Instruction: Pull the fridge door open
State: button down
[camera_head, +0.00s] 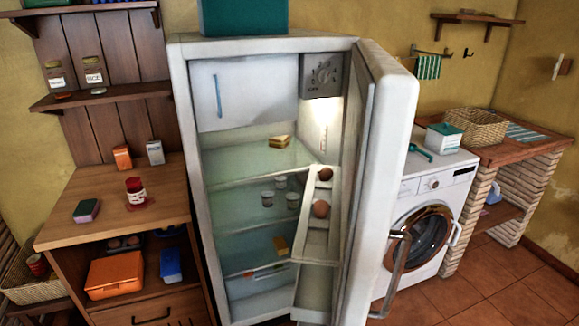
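The white fridge (180,120) stands in the middle of the view. Its door (385,150) is hinged on the right and stands wide open, its edge toward me. The lit inside shows, with a freezer flap (235,95) at the top left and glass shelves (262,158) below. Door shelves (315,240) hold eggs. A long metal handle (397,268) sticks out on the right, outer side of the door. My gripper is not in view.
A white washing machine (440,190) stands behind and right of the open door. A wooden counter (165,190) with an orange box (115,275) below adjoins the fridge's left side. Bare tiled floor (480,285) shows at the lower right. A teal box (250,17) sits on the fridge.

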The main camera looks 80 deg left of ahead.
aim_at(339, 255)
jog(key=u, duration=0.4)
jog(key=k, duration=1.4)
jog(key=u, duration=0.65)
